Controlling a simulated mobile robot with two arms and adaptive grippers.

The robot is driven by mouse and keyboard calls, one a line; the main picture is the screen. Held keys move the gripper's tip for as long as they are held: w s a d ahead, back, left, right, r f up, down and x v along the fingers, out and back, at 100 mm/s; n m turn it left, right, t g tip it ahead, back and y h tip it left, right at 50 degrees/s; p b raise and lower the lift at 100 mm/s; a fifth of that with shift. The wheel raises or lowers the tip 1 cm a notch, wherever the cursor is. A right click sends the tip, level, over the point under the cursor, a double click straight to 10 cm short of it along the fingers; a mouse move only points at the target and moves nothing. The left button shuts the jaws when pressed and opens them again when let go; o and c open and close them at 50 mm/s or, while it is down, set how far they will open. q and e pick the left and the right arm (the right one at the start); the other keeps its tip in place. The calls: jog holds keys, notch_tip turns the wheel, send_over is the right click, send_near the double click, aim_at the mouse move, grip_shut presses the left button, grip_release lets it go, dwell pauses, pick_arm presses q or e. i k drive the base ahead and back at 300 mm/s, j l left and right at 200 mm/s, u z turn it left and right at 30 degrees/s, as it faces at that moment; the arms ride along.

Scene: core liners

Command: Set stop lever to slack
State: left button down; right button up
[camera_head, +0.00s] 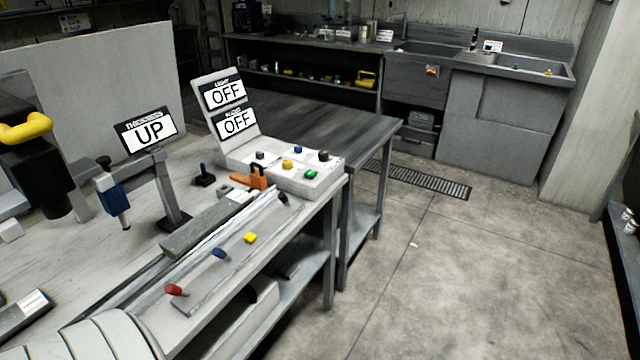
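An orange lever-like part (259,177) stands at the far end of a long rail (205,226) on the workbench, beside the control box. It looks like the stop lever, but no label on it is readable and I cannot tell its setting. Red (174,290), blue (219,254) and yellow (250,238) knobs sit along the bench's front strip. A small dark lever (204,175) stands behind the rail.
The control box (308,180) has coloured buttons and a panel (225,94) with two OFF signs. A black machine part with a yellow handle (26,128) is at left. Floor (450,270) at right is clear.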

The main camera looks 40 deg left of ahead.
aim_at(281, 196)
jog(key=i+l+u, duration=0.1)
jog(key=i+u, duration=0.35)
jog(key=i+l+u, duration=0.25)
jog(key=i+u, duration=0.2)
jog(key=i+l+u, duration=0.65)
jog(key=l+u, duration=0.25)
jog(key=i+l+u, duration=0.2)
jog(key=l+u, duration=0.25)
jog(key=l, duration=0.05)
